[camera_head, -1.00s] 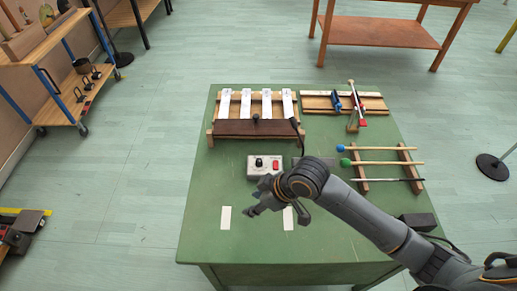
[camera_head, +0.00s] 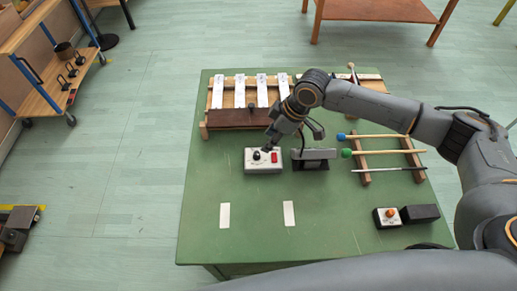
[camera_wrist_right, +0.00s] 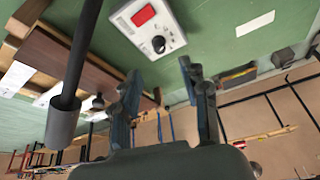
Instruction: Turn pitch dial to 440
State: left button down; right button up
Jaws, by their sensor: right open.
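The pitch dial is a black knob (camera_head: 257,155) on a small light-grey box (camera_head: 250,167) that also has a red rectangle (camera_head: 274,158). The box lies on the green table. In the right wrist view the knob (camera_wrist_right: 159,44) and red rectangle (camera_wrist_right: 143,15) show clearly; I cannot read any pitch value. My right gripper (camera_head: 269,145) is just above and behind the box in the head view. In the wrist view the gripper (camera_wrist_right: 158,82) has its fingers apart and empty, with the knob beyond them, seemingly untouched. My left gripper is not in view.
A rack of white bars (camera_head: 262,90) stands behind the box. A dark stand (camera_head: 314,160) is right of it, then mallets on a wooden rack (camera_head: 408,145). An orange-button box (camera_head: 387,217) sits front right.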

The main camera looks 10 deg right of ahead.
aim_at(257, 153)
jog(key=x, duration=0.9)
jog(key=shift+p, duration=0.35)
jog(key=shift+r, duration=0.1)
grip_shut()
